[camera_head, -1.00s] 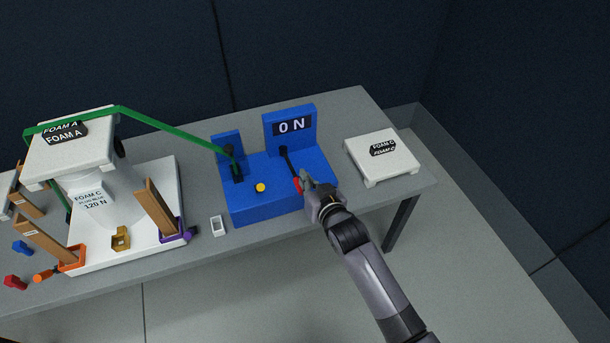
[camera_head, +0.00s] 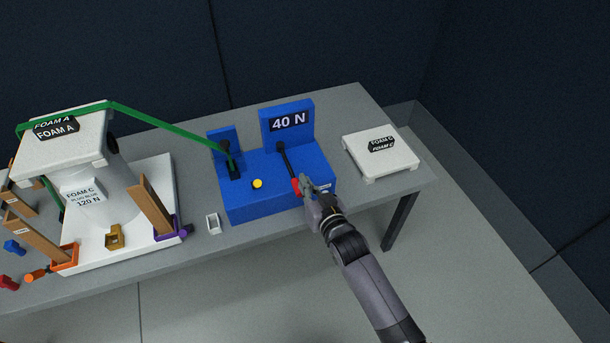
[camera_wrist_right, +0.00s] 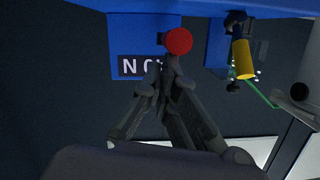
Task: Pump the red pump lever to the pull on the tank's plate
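The unit's display (camera_head: 289,121) reads 40 N. The tank (camera_head: 115,190) stands on a white base; its white plate (camera_head: 83,194) reads 120 N, the smaller print being hard to read. My right gripper (camera_head: 306,184) is at the lever's red end. In the right wrist view the red knob (camera_wrist_right: 179,41) is right at my fingertips (camera_wrist_right: 169,70), which look closed together; a grasp around it does not show. My left gripper is not in view.
A green hose (camera_head: 165,130) runs from the tank's top to the pump. A white foam block (camera_head: 382,162) stands right. Brown posts, clamps and small coloured pieces surround the tank.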

